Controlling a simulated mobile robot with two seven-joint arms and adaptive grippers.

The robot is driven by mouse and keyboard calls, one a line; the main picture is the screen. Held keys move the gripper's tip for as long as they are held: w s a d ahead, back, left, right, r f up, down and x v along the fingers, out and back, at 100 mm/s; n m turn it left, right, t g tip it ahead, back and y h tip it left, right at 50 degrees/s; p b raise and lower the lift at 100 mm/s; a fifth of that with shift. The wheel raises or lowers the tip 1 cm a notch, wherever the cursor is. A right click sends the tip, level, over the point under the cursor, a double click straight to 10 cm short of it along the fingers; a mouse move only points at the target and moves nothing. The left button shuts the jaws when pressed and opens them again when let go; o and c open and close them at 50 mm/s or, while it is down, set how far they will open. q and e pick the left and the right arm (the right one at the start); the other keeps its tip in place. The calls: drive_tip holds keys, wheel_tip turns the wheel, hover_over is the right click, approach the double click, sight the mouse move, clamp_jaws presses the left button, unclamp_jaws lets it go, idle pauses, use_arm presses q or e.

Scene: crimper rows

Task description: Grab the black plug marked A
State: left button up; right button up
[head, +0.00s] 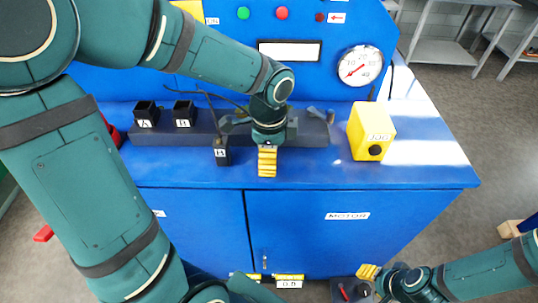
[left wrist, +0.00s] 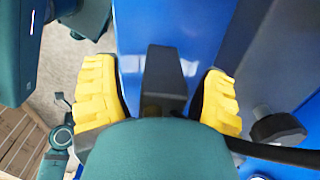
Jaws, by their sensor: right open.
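A black plug (head: 221,154) with a cable stands at the bench front, left of my left gripper; its small white tag is hard to read. My left gripper (head: 268,162) hangs over the front of the bench. In the left wrist view its yellow fingers are apart, and a black block (left wrist: 165,75) shows between them with blue visible on both sides. I cannot read a mark on this block. My right gripper (head: 369,272) is open at the lower right, away from the bench top. Two black open boxes, marked A (head: 146,115) and apparently B (head: 184,115), stand on the dark rail.
The dark rail (head: 310,132) runs along the blue bench. A yellow JOG box (head: 368,130) stands at its right, below a round gauge (head: 360,66). Cables loop over the rail beside my left gripper. The bench's right end (head: 430,150) is clear.

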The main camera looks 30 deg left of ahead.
use_arm(q)
drive_tip(key=shift+c, duration=0.3)
clamp_jaws()
